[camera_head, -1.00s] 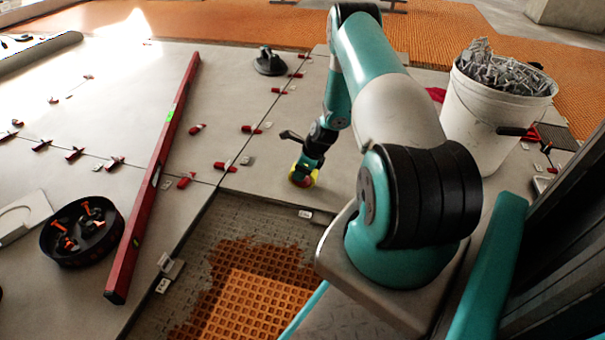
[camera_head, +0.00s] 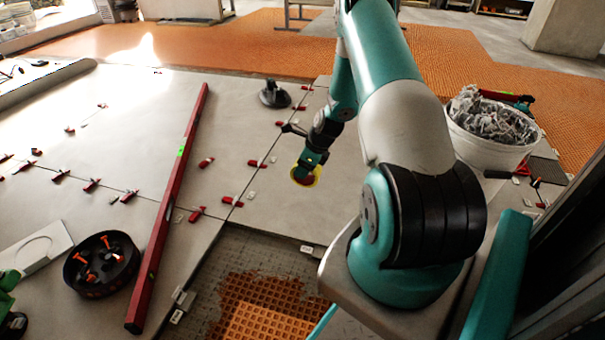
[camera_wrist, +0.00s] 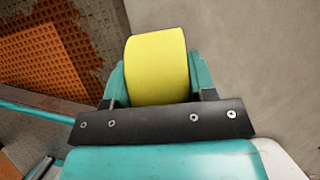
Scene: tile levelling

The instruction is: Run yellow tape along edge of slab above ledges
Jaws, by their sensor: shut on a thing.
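My gripper (camera_head: 308,172) is shut on a roll of yellow tape (camera_wrist: 157,66), which fills the space between the teal fingers in the wrist view. In the head view the yellow tape (camera_head: 317,177) shows as a small yellow ring at the end of my arm, over the large grey slab (camera_head: 275,205) near its front edge. I cannot tell whether the roll touches the slab. Below that edge is a recess with grey adhesive and an orange waffle mat (camera_head: 268,322). Small pale clips (camera_head: 306,249) sit at the slab's edge by the recess.
A long red level (camera_head: 170,205) lies across the slabs at left. A black bowl of orange pieces (camera_head: 101,263), several red wedges, and a black suction cup (camera_head: 274,94) lie on the slabs. A white bucket of grey clips (camera_head: 490,150) stands at right.

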